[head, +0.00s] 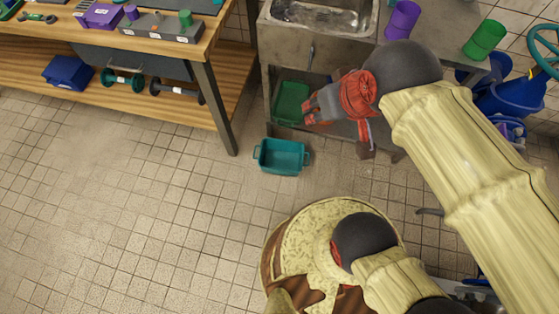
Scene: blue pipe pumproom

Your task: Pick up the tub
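A teal tub (281,157) with a handle at each end stands upright on the tiled floor, near the middle of the head view. Its inside looks empty. My gripper (338,130), red and grey, is above and to the right of the tub in the picture. Its fingers are spread wide, one towards the left and one downward, with nothing between them. It appears apart from the tub. A green bin (291,103) sits beneath the sink, partly behind a finger.
A metal sink unit (283,43) stands behind the tub, with purple (402,19) and green (485,39) cylinders on top. A wooden workbench (190,115) with a lower shelf is at upper left. Blue buckets (511,99) are at right. The floor at left is clear.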

